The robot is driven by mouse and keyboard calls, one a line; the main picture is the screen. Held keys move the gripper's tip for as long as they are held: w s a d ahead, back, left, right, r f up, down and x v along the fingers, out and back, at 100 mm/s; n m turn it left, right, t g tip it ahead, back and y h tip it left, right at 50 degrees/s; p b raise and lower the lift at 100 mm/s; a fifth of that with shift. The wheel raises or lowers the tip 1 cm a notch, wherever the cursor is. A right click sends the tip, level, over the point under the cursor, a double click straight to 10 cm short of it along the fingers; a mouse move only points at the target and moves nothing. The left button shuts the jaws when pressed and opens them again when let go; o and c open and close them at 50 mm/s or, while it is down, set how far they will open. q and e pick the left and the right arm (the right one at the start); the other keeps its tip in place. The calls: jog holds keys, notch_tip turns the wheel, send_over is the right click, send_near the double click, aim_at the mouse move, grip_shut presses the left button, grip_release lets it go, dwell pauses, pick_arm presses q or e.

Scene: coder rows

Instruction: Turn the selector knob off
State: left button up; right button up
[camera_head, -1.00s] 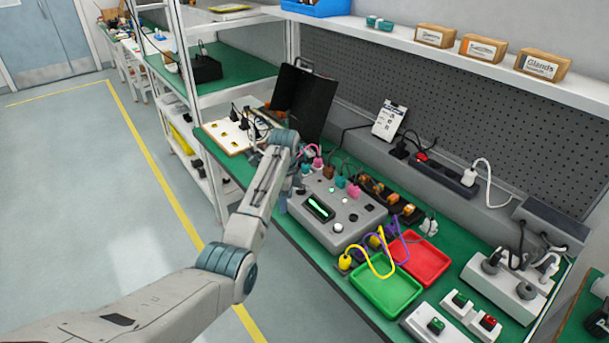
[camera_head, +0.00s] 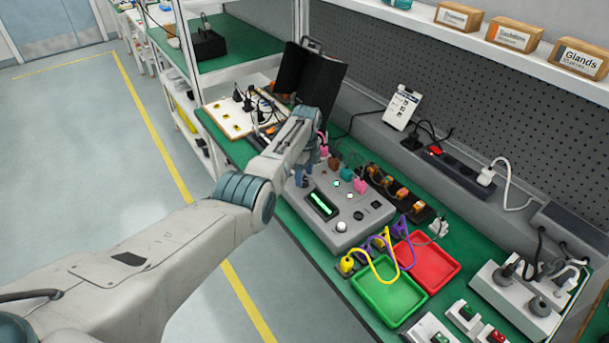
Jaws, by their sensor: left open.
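A grey control box (camera_head: 322,228) with a lit green display (camera_head: 322,203) stands on the green bench. Small round controls sit on its top, among them a pale one (camera_head: 340,226) near the front edge and a dark one (camera_head: 375,204) at the right. I cannot tell which is the selector knob or how it is set. My left gripper (camera_head: 303,180) is open, pointing down over the box's left rear part. Its fingertips are small, and the arm hides part of that corner. I cannot tell whether they touch anything. My right gripper is not in view.
A black open case (camera_head: 318,84) stands behind my arm.

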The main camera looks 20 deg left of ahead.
pick_arm(q)
jog(key=shift+s+f, duration=0.15)
jog(key=shift+f, duration=0.4)
jog(key=shift+c, duration=1.2)
jog(key=c, duration=0.7)
jog(key=shift+n, duration=0.3)
jog(key=n, duration=0.5)
jog(key=shift+p, duration=0.3)
jog(key=n, duration=0.4)
jog(key=shift+n+h+p, duration=0.3)
jog(key=shift+p, duration=0.05)
jog(key=n, duration=0.3)
jog(key=shift+a+n+p, duration=0.1)
jog(key=shift+n+p, duration=0.2)
jog(key=shift+p, duration=0.05)
jog(key=n, duration=0.3)
jog(key=shift+n+p, duration=0.3)
jog(key=shift+p, duration=0.1)
jog(key=n+p, duration=0.1)
jog(key=n, duration=0.5)
jog(key=shift+t, duration=0.4)
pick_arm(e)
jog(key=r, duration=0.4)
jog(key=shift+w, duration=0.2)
pick_arm(q)
jog(key=shift+n, duration=0.4)
